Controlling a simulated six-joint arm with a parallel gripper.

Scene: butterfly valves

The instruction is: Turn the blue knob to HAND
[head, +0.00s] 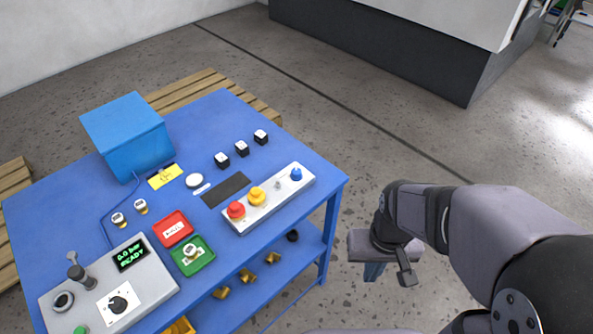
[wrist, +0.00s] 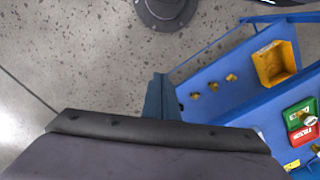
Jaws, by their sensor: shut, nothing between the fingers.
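The blue knob (head: 296,174) sits at the right end of a grey control box (head: 266,203) on the blue table, in the head view. Its position marks are too small to read. My gripper (head: 374,271) is off the table's right side, over the floor, well apart from the knob. In the wrist view its fingers (wrist: 160,96) are together and empty. The knob does not show in the wrist view.
The same box carries a red button (head: 236,210), a yellow button (head: 257,196) and a small switch (head: 278,185). Red (head: 173,229) and green (head: 205,265) trays lie left. Floor right of the table (head: 340,182) is clear.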

